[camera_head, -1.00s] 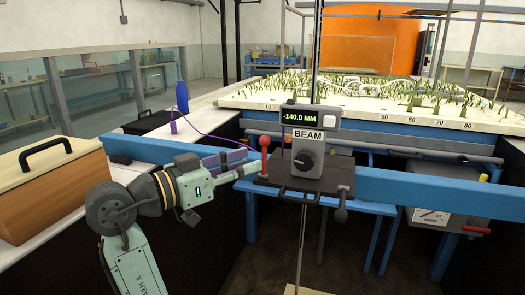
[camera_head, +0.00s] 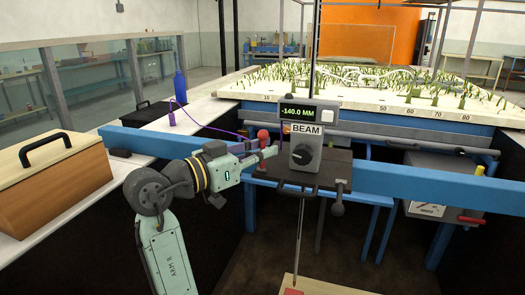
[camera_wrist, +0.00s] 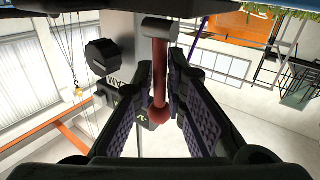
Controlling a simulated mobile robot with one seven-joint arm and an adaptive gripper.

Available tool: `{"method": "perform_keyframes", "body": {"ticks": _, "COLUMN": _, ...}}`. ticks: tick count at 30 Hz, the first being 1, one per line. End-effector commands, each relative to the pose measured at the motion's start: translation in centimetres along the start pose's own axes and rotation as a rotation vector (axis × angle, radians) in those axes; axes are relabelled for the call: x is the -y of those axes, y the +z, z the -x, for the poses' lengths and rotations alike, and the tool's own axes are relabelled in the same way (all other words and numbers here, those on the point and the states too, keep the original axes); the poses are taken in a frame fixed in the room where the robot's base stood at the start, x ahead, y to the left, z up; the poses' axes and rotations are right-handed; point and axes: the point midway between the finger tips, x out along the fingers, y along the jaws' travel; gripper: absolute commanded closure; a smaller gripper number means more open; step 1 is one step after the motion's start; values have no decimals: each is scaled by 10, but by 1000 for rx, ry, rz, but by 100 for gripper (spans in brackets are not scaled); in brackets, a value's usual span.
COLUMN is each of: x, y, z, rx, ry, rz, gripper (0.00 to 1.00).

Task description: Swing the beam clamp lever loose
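The beam clamp lever is a red rod with a round red knob (camera_head: 263,135), at the left side of the dark carriage (camera_head: 320,172) on the blue beam (camera_head: 420,184). My gripper (camera_head: 266,154) is at this lever in the head view and hides its lower part. In the wrist view the red lever (camera_wrist: 161,85) runs between my two fingers (camera_wrist: 161,72), from a grey pivot (camera_wrist: 160,28) to its knob. The fingers stand apart on either side of it, with narrow gaps. The grey BEAM box (camera_head: 304,150) has a dark dial, and its display (camera_head: 297,113) reads -140.0 MM.
A dark knobbed handle (camera_head: 337,208) hangs at the carriage's right. A thin vertical rod (camera_head: 299,230) runs below it. A wooden box (camera_head: 48,185) and blue bottle (camera_head: 180,86) stand on the left ledge. The planted flume bed (camera_head: 370,85) lies behind the beam.

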Motion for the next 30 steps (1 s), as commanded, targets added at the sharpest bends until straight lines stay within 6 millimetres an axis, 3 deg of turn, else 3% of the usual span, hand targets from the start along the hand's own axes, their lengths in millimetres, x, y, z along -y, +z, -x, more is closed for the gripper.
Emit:
{"method": "perform_keyframes", "body": {"ticks": 5, "x": 0, "y": 0, "z": 0, "rx": 0, "ry": 0, "rz": 0, "gripper": 100}}
{"method": "perform_keyframes", "body": {"ticks": 30, "x": -1, "y": 2, "z": 1, "rx": -15, "ry": 1, "rz": -10, "gripper": 100}}
